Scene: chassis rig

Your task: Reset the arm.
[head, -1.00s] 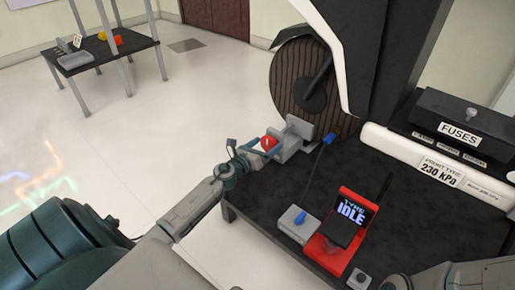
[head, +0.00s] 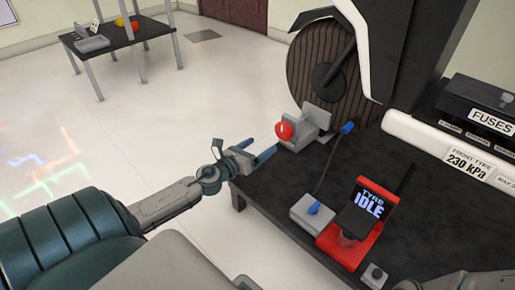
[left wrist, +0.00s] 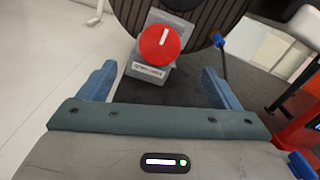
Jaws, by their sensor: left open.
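My left gripper (head: 258,149) is open and empty at the left edge of the dark table, just short of a red knob (head: 284,130). The knob sits on a grey block (head: 306,130) in front of the wheel. In the left wrist view the red knob (left wrist: 159,43) shows ahead of and between the two blue fingers, with a white mark pointing nearly straight up. The gripper is apart from the knob.
The ribbed wheel (head: 312,75) rises behind. Open floor lies left.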

